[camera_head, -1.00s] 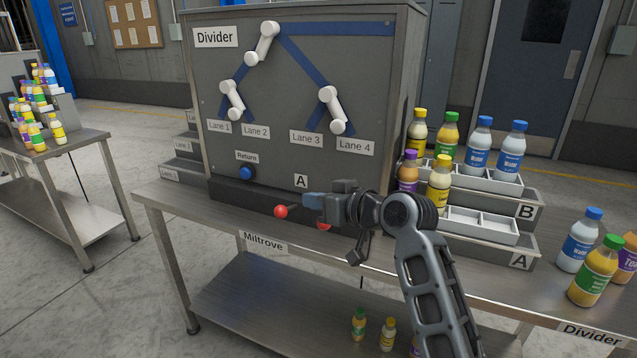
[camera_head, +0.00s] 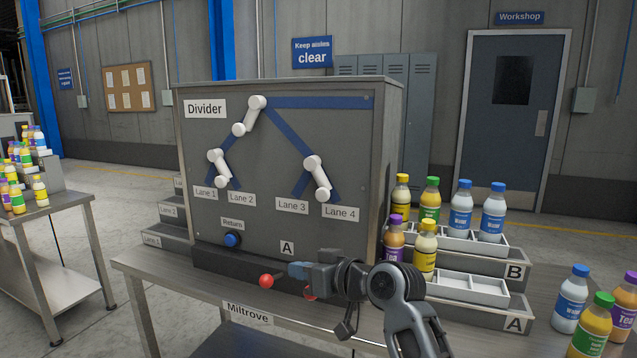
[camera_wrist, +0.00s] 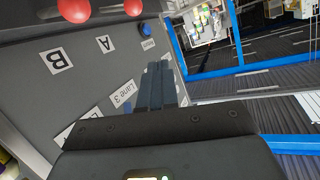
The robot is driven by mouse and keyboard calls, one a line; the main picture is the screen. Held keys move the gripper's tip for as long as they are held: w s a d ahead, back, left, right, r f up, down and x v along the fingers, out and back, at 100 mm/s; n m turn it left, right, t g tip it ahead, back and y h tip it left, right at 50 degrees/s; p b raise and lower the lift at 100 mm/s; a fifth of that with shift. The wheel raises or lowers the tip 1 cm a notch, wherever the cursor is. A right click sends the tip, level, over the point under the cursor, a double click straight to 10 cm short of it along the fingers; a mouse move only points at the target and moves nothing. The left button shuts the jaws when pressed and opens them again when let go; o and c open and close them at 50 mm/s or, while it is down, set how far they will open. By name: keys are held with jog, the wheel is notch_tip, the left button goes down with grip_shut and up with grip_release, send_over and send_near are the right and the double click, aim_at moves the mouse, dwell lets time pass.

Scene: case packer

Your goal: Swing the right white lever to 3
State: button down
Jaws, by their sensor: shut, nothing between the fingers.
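The right white lever (camera_head: 317,178) is on the grey Divider panel (camera_head: 280,215). It hangs from its upper pivot, and its lower end points down and right toward the Lane 4 label (camera_head: 341,213). The Lane 3 label (camera_head: 292,206) is to its lower left, and it also shows upside down in the wrist view (camera_wrist: 122,93). My gripper (camera_head: 298,270) is shut and empty, below the lever near the A label and apart from it. Its shut fingers (camera_wrist: 160,88) show in the wrist view, where I cannot make out the lever.
Two more white levers (camera_head: 249,116) (camera_head: 219,162) are on the panel. A blue Return button (camera_head: 232,240) is at lower left. Two red balls (camera_head: 266,281) (camera_head: 311,292) are by my gripper. Bottles and stepped racks (camera_head: 490,262) stand to the right.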

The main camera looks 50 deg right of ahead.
jog(key=d+r+n, duration=0.1)
jog(key=d+r, duration=0.4)
jog(key=r, duration=0.1)
jog(key=n+g+y+p, duration=0.1)
jog(key=n+g+y, duration=0.1)
jog(key=n+g, duration=0.2)
send_near(328, 193)
jog(key=p+x, duration=0.2)
jog(key=x, duration=0.5)
jog(key=shift+t, duration=0.3)
